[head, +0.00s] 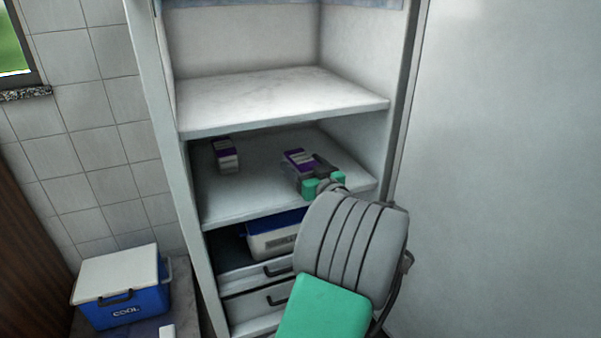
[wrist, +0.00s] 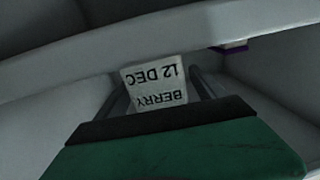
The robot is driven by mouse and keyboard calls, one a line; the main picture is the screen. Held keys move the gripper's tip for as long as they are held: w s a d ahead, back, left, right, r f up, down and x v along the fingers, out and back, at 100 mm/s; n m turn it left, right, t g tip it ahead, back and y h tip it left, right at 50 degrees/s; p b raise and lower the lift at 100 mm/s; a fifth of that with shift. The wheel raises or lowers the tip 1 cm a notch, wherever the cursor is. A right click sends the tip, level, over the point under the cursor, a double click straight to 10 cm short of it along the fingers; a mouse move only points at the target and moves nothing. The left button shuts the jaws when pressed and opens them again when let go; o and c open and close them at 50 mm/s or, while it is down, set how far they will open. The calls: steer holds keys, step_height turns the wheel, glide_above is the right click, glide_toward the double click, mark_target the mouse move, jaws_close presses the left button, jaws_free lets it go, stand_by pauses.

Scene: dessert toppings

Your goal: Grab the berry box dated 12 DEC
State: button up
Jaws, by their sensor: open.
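A purple and white box (head: 299,160) lies on the middle shelf at the right, directly in front of my gripper (head: 318,174). In the wrist view a white label (wrist: 155,84) reads upside down "BERRY 12 DEC". It appears between the two dark fingers of my gripper (wrist: 158,88), which is open. The head view suggests that this label belongs to the right box. The box body around the label is dark and hard to make out. A second purple and white box (head: 226,155) stands at the left on the same shelf; its text is too small to read.
The upper shelf (head: 280,98) is empty and lies above the boxes. Below, a white bin with a blue rim (head: 272,238) sits over drawers (head: 262,300). A blue cooler (head: 122,290) stands at the lower left. The shelf between the boxes is clear.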

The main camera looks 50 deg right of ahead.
steer(key=shift+w+d+r, duration=0.1)
steer(key=shift+w+d, duration=0.05)
steer(key=shift+w, duration=0.15)
jaws_close()
stand_by(0.7)
